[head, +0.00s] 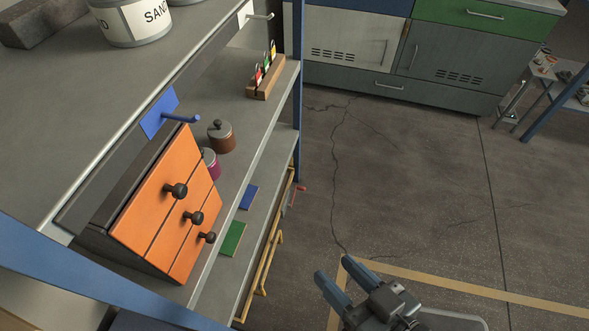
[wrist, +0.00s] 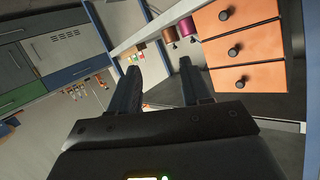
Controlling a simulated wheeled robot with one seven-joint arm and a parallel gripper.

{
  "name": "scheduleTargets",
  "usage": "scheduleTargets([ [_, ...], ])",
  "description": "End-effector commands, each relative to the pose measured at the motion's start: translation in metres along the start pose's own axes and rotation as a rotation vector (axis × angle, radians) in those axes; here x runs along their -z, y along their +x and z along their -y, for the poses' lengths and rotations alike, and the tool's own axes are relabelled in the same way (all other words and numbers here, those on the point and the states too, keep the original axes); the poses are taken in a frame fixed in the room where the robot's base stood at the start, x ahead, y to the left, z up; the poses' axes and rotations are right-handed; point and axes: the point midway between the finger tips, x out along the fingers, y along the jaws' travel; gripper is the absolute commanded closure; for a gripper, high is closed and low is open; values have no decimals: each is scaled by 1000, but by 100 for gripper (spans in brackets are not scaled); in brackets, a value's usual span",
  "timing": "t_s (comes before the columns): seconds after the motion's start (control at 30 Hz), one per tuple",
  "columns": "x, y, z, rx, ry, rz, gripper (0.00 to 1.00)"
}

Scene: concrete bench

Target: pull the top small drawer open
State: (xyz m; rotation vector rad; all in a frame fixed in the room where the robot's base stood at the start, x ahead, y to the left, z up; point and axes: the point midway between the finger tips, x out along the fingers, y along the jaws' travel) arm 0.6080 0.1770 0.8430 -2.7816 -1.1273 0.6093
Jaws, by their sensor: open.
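An orange unit of three small drawers with round black knobs stands on the shelf at the left of the head view. The top small drawer (head: 152,197) is the strip farthest up and left; its front looks flush with the others. The wrist view is upside down, so the top drawer (wrist: 262,76) is the lowest orange front there, with its knob (wrist: 241,84) clear. My gripper (head: 334,268) is open and empty, out over the floor to the right of the drawers. In the wrist view its fingers (wrist: 160,66) point past the drawer fronts, apart from every knob.
A brown jar (head: 221,136) and a magenta jar (head: 211,165) stand beside the drawer unit. A blue post (head: 298,90) rises at the shelf's far end. The floor between my gripper and the shelf is clear.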

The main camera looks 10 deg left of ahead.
Motion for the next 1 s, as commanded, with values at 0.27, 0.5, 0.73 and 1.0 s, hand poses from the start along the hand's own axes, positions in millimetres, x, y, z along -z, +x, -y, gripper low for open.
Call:
scheduleTargets([
  [0.27,86,62,66,460,-200,-129,52],
  [0.5,130,70,102,687,-323,-232,52],
  [0.73,138,79,116,719,-339,-246,52],
  [1.0,142,108,144,717,-339,-244,52],
])
